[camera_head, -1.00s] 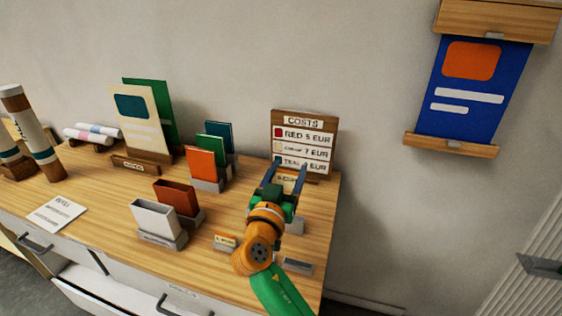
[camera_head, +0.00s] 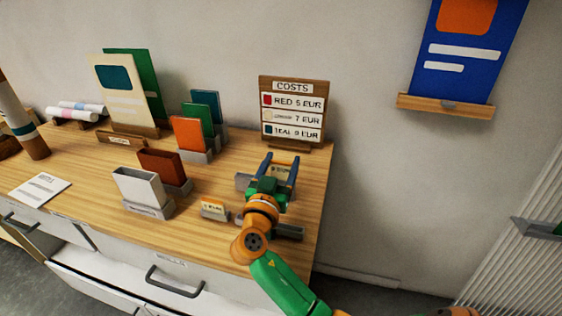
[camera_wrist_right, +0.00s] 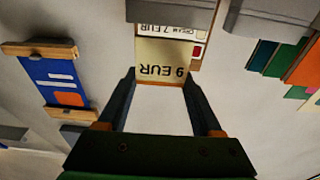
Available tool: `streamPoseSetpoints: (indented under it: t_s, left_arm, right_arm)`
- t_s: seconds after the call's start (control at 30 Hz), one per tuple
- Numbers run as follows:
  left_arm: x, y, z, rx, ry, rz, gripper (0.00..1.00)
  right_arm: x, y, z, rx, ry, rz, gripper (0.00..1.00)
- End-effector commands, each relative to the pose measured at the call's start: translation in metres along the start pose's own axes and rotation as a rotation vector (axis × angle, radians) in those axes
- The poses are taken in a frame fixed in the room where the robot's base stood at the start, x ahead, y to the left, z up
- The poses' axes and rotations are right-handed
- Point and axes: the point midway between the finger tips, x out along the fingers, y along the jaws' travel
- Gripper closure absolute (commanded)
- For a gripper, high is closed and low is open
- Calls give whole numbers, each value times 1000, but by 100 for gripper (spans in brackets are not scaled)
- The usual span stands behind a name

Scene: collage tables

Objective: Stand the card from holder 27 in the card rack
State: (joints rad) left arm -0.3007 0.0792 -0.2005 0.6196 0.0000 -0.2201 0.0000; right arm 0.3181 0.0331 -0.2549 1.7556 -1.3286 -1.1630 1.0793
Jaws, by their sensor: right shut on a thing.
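My right gripper (camera_head: 279,168) is shut on a small cream card (camera_head: 280,173) above the right end of the table, in front of the costs board. A grey block (camera_head: 243,182), possibly the card rack, shows beside and partly behind the gripper. A small card in a stand (camera_head: 214,210) is to the left. No holder number is legible. My left gripper is out of view.
The wooden costs board (camera_head: 293,108) stands at the back. Orange, green and teal cards (camera_head: 190,133) and white and brown boxes (camera_head: 140,188) stand to the left. The table's right edge is close to my right arm. A blue poster (camera_head: 462,60) hangs on the wall.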

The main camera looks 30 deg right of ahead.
Motion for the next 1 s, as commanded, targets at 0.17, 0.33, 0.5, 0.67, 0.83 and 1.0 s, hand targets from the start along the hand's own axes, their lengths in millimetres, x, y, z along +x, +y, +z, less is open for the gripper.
streamPoseSetpoints:
  t_s: [0.17, 0.33, 0.5, 0.67, 0.83, 1.0]
  left_arm:
    - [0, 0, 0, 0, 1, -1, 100]
    - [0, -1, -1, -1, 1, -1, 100]
    - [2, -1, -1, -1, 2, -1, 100]
    - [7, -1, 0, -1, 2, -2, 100]
    - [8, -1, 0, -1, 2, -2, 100]
    - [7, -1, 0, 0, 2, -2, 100]
  right_arm:
    - [0, 0, 0, 1, 1, 0, 84]
    - [0, 0, -1, 1, 2, 0, 84]
    - [1, 0, -1, 2, 4, 0, 84]
    - [2, -1, 0, 2, 5, -1, 84]
    - [3, -1, -2, 3, 6, 0, 84]
    - [4, -1, -3, 3, 6, 0, 84]
